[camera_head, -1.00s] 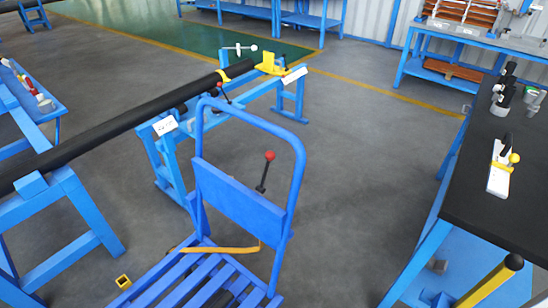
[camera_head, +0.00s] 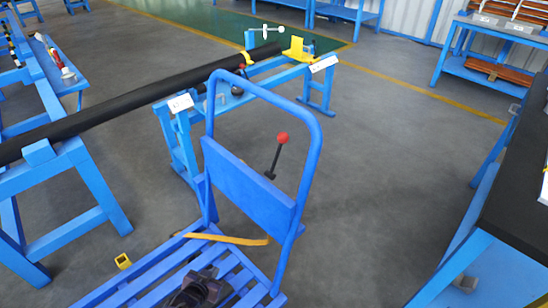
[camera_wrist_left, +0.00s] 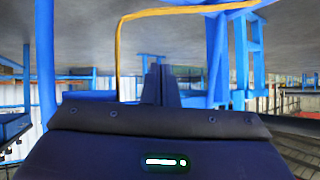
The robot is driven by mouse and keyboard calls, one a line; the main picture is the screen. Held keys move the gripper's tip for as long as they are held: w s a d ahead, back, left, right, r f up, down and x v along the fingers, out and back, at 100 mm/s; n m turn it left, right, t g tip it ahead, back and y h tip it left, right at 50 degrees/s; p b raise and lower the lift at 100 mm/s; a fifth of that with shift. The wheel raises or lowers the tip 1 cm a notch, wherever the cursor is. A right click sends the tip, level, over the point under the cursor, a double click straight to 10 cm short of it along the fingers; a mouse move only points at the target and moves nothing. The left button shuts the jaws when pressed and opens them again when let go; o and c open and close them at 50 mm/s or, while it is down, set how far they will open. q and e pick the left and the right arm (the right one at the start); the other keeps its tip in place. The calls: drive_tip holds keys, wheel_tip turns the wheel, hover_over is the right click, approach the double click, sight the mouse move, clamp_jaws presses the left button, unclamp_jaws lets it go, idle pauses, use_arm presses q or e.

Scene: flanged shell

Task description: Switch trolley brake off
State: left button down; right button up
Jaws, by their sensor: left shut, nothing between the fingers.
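The blue trolley (camera_head: 250,180) stands in the middle of the head view, with its looped push handle up and its slatted deck at the bottom. A black lever with a red ball knob (camera_head: 283,138), apparently the brake lever, rises beside the handle panel and leans slightly right. My left gripper (camera_head: 205,287) is a dark shape low over the deck, well apart from the lever. Its shut, empty fingers show in the left wrist view (camera_wrist_left: 160,84). My right gripper is not in view.
A yellow strap (camera_head: 230,239) lies across the deck. A long black pipe (camera_head: 110,118) rests on blue stands behind the trolley, left. A black-topped bench (camera_head: 522,190) stands at right. The grey floor between trolley and bench is clear.

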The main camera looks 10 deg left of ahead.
sight(278, 155)
use_arm(q)
drive_tip(key=w+d+r+m+t+h+b, duration=0.1)
drive_tip(key=w+d+r+t+b, duration=0.15)
drive_tip(key=w+r, duration=0.5)
drive_tip(key=w+d+r+t+h+b, duration=0.15)
drive_tip(key=w+r+t+b, duration=0.25)
drive_tip(key=r, duration=0.6)
drive_tip(key=s+d+r+m+t+h+b, duration=0.1)
drive_tip(key=d+r+h+b, duration=0.1)
drive_tip(key=r, duration=0.7)
drive_tip(key=s+d+r+m+t+h+b, duration=0.1)
drive_tip(key=d+r+m+t+h+b, duration=0.1)
drive_tip(key=r, duration=0.7)
drive_tip(key=d+h+b, duration=0.1)
drive_tip(key=d+h, duration=0.1)
drive_tip(key=shift+s+h, duration=0.3)
drive_tip(key=shift+h, duration=0.05)
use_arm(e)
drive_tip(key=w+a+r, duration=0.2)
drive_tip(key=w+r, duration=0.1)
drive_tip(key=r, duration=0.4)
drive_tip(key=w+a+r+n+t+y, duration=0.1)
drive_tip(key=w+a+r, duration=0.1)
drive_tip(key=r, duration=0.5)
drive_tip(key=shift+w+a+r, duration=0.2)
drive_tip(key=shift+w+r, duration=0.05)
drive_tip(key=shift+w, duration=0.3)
use_arm(q)
drive_tip(key=shift+r, duration=0.1)
